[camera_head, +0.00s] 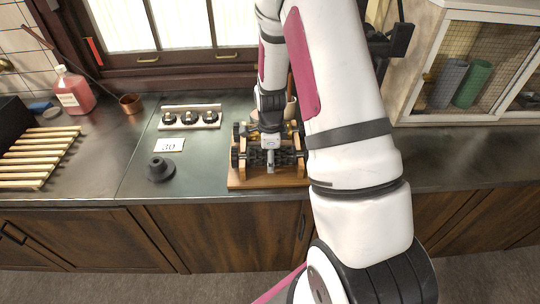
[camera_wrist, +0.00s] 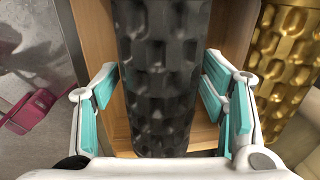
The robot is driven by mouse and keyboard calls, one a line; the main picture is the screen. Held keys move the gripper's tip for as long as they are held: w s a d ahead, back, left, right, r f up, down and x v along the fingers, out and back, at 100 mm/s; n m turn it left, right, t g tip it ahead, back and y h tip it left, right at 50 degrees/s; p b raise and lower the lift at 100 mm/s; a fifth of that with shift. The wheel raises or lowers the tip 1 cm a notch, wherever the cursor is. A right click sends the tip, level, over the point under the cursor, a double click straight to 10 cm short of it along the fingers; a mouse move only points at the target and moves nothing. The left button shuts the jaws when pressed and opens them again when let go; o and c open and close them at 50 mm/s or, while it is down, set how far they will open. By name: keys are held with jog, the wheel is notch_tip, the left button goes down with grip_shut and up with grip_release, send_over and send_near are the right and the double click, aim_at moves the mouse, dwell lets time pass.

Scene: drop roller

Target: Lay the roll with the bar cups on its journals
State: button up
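A dark roll (camera_wrist: 160,75) with rows of block-shaped pockets fills the middle of the wrist view. A gold roll (camera_wrist: 288,75) with rounded pockets lies to its right. I cannot tell for certain which pockets are the bar cups. My gripper (camera_wrist: 158,92) is open, with its teal-padded fingers on either side of the dark roll. Wood shows between the fingers and the lower part of the roll; contact at the tips is unclear. In the head view my gripper (camera_head: 269,130) is low over the wooden stand (camera_head: 262,184); my arm hides part of it, including the journals.
A black cone-shaped piece (camera_head: 160,169) and a card marked 30 (camera_head: 168,145) lie left of the stand. A tray of dark round pieces (camera_head: 190,116) is behind them. A slatted rack (camera_head: 38,155) and red bottle (camera_head: 73,91) stand far left, a cabinet (camera_head: 465,75) right.

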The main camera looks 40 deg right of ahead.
jog(key=shift+s, duration=0.1)
notch_tip(320, 180, up, 12)
jog(key=s, duration=0.1)
jog(key=shift+a, duration=0.45)
jog(key=shift+s, duration=0.1)
dwell(0.4)
